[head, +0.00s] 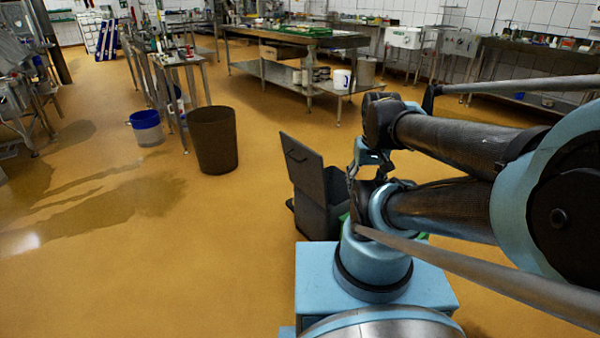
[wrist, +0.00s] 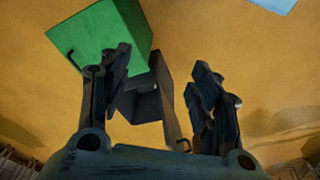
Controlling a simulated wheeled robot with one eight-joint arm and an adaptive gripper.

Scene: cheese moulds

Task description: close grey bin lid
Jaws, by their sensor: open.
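The grey bin (head: 318,217) stands on the floor just left of my arm in the head view. Its flat lid (head: 303,168) is open and stands steeply up, with a dark handle on its face. My arm hides the bin's right side. My gripper (head: 358,170) is beside the raised lid, to its right, partly hidden by arm links. In the wrist view the open, empty fingers of my gripper (wrist: 161,64) frame the grey bin (wrist: 140,103) and its lid (wrist: 168,100), which shows at a slant. I cannot tell whether anything touches the lid.
A green lid or box top (wrist: 100,38) with a handle is close beside the grey bin. A brown bin (head: 213,142) and a blue-and-white bucket (head: 147,128) stand farther back left. Metal tables (head: 290,40) line the back.

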